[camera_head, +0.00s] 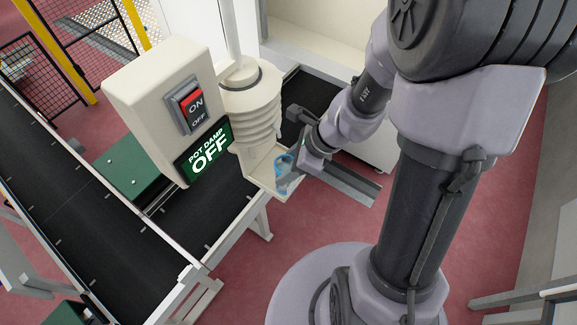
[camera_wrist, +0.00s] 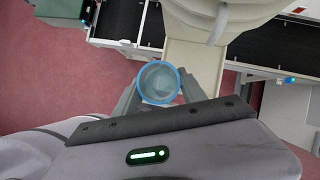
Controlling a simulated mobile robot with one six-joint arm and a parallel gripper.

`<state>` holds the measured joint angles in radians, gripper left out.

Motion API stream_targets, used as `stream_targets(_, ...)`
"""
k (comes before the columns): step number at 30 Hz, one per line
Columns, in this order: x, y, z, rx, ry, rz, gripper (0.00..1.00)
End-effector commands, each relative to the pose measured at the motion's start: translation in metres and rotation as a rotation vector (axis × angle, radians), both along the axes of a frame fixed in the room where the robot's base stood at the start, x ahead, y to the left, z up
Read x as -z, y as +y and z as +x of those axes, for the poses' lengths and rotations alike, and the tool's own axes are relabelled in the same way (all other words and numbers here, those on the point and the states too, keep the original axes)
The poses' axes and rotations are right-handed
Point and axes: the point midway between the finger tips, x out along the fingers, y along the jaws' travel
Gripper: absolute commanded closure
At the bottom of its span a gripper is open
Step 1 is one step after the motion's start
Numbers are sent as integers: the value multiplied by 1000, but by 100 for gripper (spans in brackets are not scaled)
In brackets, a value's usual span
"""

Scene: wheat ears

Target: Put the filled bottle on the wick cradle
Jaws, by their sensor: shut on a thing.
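The bottle (camera_head: 283,161) is clear with a blue rim. In the wrist view the bottle (camera_wrist: 159,83) is seen from above as a round blue ring between two grey fingers. My gripper (camera_head: 291,168) is shut on it; the fingers also show in the wrist view (camera_wrist: 160,91). The bottle is at the open end of a cream ledge (camera_head: 259,168) below a ribbed cream column. This ledge looks like the wick cradle, and it also shows in the wrist view (camera_wrist: 191,60). I cannot tell whether the bottle touches it.
A black conveyor (camera_head: 205,208) runs behind and below. Red floor (camera_head: 270,262) is clear in front.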

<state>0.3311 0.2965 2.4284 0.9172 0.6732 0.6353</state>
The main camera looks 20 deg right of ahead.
Motion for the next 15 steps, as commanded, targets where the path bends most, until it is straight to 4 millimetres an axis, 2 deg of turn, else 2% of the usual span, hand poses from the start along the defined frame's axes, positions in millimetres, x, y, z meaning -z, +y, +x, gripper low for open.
stream_targets(9, 2, -5, 51, 0, 0, 0, 100)
stream_targets(15, 5, -8, 72, -1, 0, 0, 100)
